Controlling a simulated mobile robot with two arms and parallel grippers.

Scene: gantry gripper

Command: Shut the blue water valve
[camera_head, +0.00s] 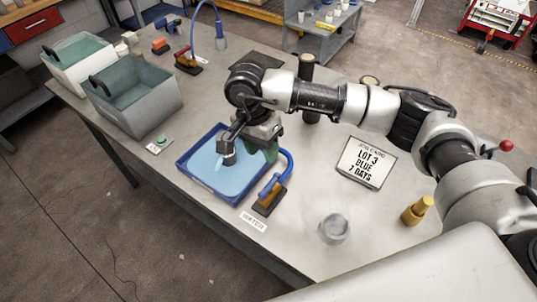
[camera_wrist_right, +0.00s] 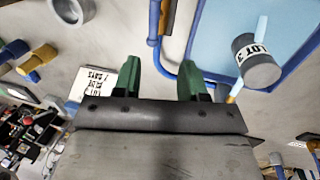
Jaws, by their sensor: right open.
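The water valve (camera_head: 269,194), an orange-brown body with a blue pipe (camera_head: 289,163), stands at the right corner of the blue tray (camera_head: 212,187), behind a small label reading WATER (camera_head: 253,222). Pale blue liquid (camera_head: 228,178) fills the tray. My right gripper (camera_head: 266,151), with green fingers, is over the tray's back right side, left of the pipe's bend. In the wrist view the right gripper (camera_wrist_right: 158,78) is open and empty; the blue pipe (camera_wrist_right: 163,62) runs in front of it, with part of the brown valve (camera_wrist_right: 154,20) beyond. My left gripper is not in view.
A card (camera_head: 367,162) reads LOT 3 BLUE 7 DAYS. A grey cup (camera_head: 334,228) and yellow fitting (camera_head: 417,210) stand front right. Grey bins (camera_head: 140,115) stand left.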

